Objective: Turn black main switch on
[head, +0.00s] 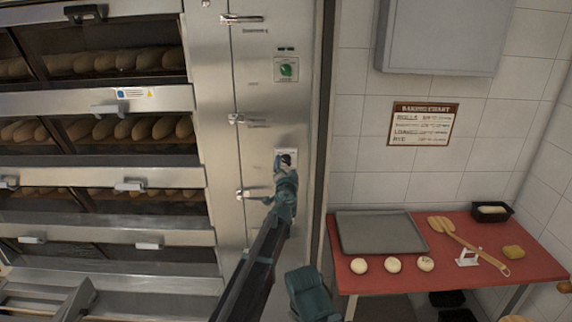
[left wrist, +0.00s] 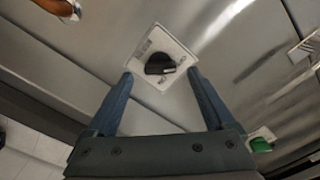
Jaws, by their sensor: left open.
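The black main switch (left wrist: 159,65) is a round rotary knob on a white square plate (left wrist: 176,45), fixed to the steel oven panel. In the head view the switch (head: 288,157) is on the right-hand column of the oven, partly hidden by my gripper. My left gripper (head: 281,167) is in front of it. In the left wrist view the left gripper (left wrist: 160,73) is open, with one finger on each side of the knob and a gap on both sides. The knob's pointer faces right in that view. The plate's lettering is too blurred to read. I do not see my right gripper's fingers.
A green switch (head: 287,69) sits higher on the same panel. Metal latches (head: 236,119) and oven door handles (head: 130,185) stick out nearby. To the right, a red table (head: 350,284) holds a grey tray (head: 350,246), dough balls and a wooden peel (head: 470,243).

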